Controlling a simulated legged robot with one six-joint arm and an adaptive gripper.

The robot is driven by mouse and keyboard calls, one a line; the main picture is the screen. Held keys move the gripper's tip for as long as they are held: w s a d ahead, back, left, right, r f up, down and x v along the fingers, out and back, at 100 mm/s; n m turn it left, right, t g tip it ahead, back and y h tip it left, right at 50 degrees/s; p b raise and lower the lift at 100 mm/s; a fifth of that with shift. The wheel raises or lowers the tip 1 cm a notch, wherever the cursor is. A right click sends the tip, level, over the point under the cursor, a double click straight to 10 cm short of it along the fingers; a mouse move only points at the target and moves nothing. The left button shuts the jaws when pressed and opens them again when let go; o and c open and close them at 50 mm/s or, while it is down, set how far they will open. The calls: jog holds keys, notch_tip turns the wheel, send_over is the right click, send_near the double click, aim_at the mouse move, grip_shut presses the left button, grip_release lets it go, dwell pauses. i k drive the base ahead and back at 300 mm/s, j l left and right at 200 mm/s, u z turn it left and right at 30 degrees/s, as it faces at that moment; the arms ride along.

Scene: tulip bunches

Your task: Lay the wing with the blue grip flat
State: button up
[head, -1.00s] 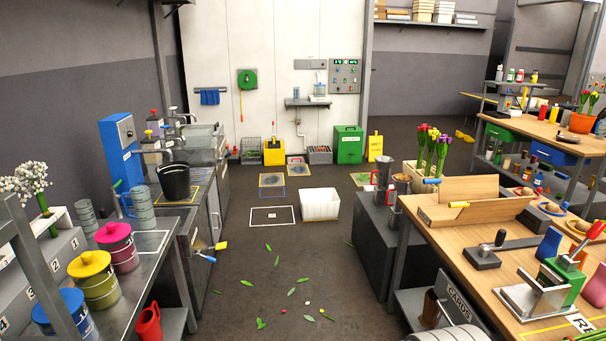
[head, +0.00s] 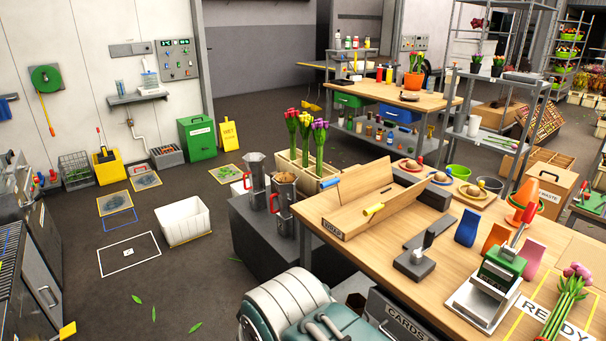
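A wooden folding stand sits on the workbench (head: 390,280), with a small label on its left end. Its rear wing (head: 352,187) is raised and tilted, not flat, with the blue grip (head: 327,184) sticking out at its left end. A second wooden wing or side (head: 400,203) in front carries the yellow grip (head: 374,210) and also looks raised. My gripper is not in view. A rounded grey and teal part at the bottom is mine, and nothing touches the stand.
Tulips in a wooden crate (head: 289,174) and metal jugs (head: 256,172) stand left of the stand. A lever tool (head: 415,262), a green press (head: 500,270) and tied tulips (head: 568,300) are on the bench.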

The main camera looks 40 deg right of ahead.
aim_at(354, 184)
jog(key=i+u, duration=0.1)
jog(key=i, duration=1.4)
jog(key=i+z, duration=0.2)
jog(key=i, duration=0.5)
jog(key=i+j+z, duration=0.1)
jog(key=i+z, duration=0.15)
jog(key=i, duration=0.45)
jog(key=z, duration=0.4)
jog(key=i+z, duration=0.1)
jog(key=z, duration=0.25)
jog(key=j+z, duration=0.1)
jog(key=z, duration=0.3)
jog(key=i+j+z, duration=0.1)
jog(key=z, duration=3.1)
